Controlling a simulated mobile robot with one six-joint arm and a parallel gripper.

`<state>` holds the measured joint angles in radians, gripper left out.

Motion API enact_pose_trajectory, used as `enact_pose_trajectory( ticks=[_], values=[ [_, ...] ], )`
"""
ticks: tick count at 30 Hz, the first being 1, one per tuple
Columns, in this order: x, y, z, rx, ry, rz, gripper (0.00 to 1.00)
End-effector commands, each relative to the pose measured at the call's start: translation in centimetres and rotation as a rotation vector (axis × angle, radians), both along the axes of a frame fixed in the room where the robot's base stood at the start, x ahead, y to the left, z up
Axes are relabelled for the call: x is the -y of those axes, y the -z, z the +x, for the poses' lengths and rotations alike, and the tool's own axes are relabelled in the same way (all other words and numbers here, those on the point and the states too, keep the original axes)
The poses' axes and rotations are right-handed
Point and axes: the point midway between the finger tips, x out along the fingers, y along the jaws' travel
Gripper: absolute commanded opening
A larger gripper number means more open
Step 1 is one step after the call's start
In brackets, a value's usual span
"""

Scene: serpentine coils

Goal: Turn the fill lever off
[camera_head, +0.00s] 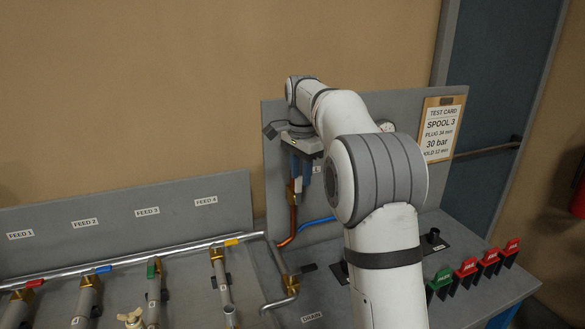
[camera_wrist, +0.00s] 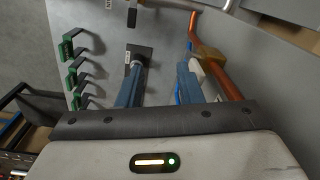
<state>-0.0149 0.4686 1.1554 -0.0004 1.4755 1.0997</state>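My gripper (camera_head: 300,172) points down in front of the grey back panel, close to a brass valve (camera_head: 293,192) on a copper pipe. The brass valve body (camera_wrist: 208,54) and copper pipe are just right of the right finger. A pale piece (camera_wrist: 212,78) by the valve, partly behind that finger, may be the fill lever; I cannot tell its position or whether the finger touches it. In the head view my gripper and arm hide the lever and most of its label.
A blue pipe (camera_head: 317,222) runs low along the panel. Black bases with stubs (camera_head: 434,241) and red and green handled pieces (camera_head: 466,270) stand on the bench at right. Feed pipes with coloured levers (camera_head: 105,269) lie at left. A test card (camera_head: 441,129) hangs on the panel.

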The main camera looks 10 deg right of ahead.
Motion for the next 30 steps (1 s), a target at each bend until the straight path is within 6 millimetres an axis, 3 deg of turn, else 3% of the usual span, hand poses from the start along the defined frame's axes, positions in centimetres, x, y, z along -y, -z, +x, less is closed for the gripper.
enact_pose_trajectory(
  ticks=[1, 3, 9, 14, 24, 30],
  values=[
    [-0.1, -0.9, 1.9, -0.011, 0.059, 0.002, 0.33],
    [-0.2, -1.1, 3.6, -0.023, 0.137, 0.004, 0.33],
    [-0.3, -1.0, 6.0, -0.041, 0.264, 0.005, 0.33],
    [-0.3, -0.3, 6.3, -0.045, 0.289, 0.005, 0.33],
    [-0.2, 4.8, 6.2, -0.045, 0.288, 0.005, 0.33],
    [-0.2, 6.6, 6.3, -0.043, 0.288, 0.005, 0.33]
  ],
)
